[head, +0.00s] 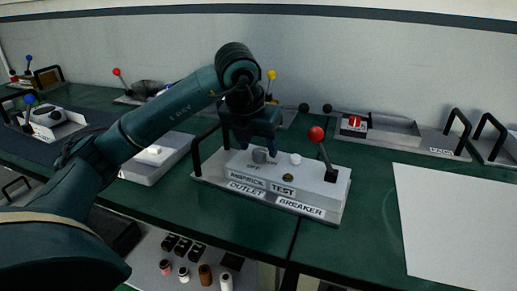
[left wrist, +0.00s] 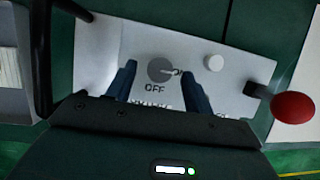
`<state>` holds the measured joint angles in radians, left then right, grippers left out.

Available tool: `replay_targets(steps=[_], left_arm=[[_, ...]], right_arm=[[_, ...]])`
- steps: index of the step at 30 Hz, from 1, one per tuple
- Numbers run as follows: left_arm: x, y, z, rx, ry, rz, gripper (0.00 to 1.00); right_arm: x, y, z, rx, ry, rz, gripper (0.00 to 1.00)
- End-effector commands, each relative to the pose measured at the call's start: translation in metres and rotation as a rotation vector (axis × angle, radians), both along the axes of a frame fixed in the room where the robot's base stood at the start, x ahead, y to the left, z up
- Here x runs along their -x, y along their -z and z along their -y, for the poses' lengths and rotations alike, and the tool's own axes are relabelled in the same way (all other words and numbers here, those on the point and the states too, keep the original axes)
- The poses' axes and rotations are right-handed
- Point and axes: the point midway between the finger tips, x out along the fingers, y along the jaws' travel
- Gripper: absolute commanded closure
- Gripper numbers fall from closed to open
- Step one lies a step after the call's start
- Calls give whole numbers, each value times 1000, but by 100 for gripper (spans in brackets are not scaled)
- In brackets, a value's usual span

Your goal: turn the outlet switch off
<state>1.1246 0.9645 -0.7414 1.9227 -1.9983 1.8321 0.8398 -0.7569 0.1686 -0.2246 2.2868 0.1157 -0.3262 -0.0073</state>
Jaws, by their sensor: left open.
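The outlet switch is a round grey knob (left wrist: 160,70) on top of a light grey control box (head: 213,177), which stands on the green bench. In the head view the knob (head: 259,156) shows beside the fingers. My left gripper (head: 251,147) points down over the box, open and empty. In the left wrist view its fingertips (left wrist: 157,65) lie on either side of the knob, apart from it as seen; their height is unclear.
A white button (head: 295,159) and a red-balled lever (head: 316,134) stand right of the knob. A black handle (head: 196,156) rises at the box's left end. Other devices line the wall, including one with a red switch (head: 354,121). A white panel (head: 455,225) lies at right.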

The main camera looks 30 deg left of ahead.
Motion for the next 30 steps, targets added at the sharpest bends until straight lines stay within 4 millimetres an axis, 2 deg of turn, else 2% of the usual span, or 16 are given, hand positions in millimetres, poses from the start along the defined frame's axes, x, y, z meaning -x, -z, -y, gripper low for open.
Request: replay_targets(steps=[4, 14, 30], left_arm=[[-4, 11, 0, 0, 0, 0, 48], [-5, 13, 0, 0, 1, 1, 49], [-5, 13, 0, 1, 0, 1, 93]], right_arm=[[2, 2, 0, 1, -1, -4, 64], [4, 3, -1, 3, -3, -8, 64], [1, 2, -1, 1, -6, -2, 64]])
